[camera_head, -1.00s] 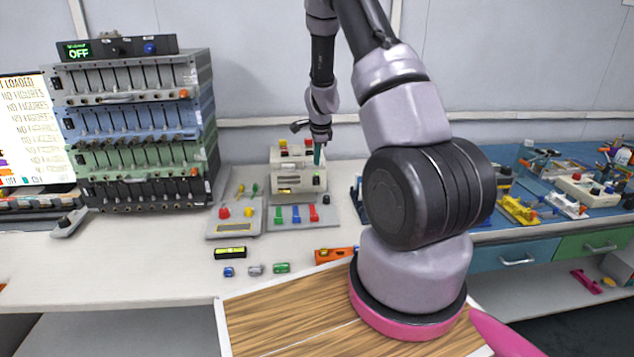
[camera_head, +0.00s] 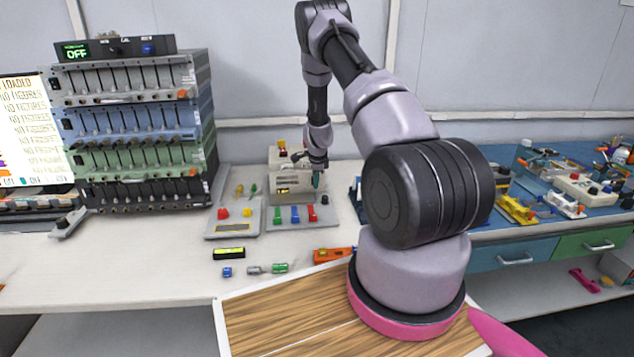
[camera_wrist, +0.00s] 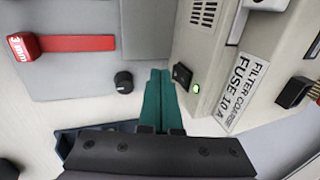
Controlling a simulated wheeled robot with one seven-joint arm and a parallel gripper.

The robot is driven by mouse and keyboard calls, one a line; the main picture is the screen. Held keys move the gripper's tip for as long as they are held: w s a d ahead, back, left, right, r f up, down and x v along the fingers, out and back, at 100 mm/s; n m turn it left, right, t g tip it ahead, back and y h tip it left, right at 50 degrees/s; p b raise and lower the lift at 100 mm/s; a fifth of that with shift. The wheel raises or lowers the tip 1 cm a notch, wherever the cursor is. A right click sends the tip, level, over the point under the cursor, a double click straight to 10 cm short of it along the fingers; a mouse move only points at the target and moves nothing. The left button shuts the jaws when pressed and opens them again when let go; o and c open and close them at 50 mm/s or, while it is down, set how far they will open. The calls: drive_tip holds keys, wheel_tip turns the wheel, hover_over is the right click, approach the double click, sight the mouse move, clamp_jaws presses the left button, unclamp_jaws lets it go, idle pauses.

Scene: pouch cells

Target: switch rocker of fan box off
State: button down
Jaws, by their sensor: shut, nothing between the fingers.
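The fan box (camera_head: 284,184) is a beige box at the back of the bench, partly hidden by my gripper in the head view. In the wrist view the box (camera_wrist: 222,60) fills the right side, with a label reading "FILTER COARSE FUSE 10 A". A small black rocker (camera_wrist: 181,76) sits on its near face, beside a lit green lamp (camera_wrist: 196,88). The rocker's tilt is hard to read. My gripper (camera_wrist: 160,78) has its teal fingers shut together and empty, with the tips just left of the rocker. I cannot tell whether they touch it. The gripper (camera_head: 317,181) is in front of the box's right side.
A grey plate with colored clamps (camera_head: 296,214) lies before the box; its red clamp (camera_wrist: 70,43) and a black knob (camera_wrist: 124,82) are near my fingers. A tall rack (camera_head: 130,130) stands left. Small cylinders and an orange tool (camera_head: 333,254) lie on the open bench front.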

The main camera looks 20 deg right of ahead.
drive_tip(key=shift+w+d, duration=0.15)
drive_tip(key=shift+w, duration=0.3)
drive_tip(key=shift+w+f, duration=0.25)
drive_tip(key=shift+s+f, duration=0.1)
drive_tip(key=shift+f, duration=0.1)
drive_tip(key=shift+r, duration=0.1)
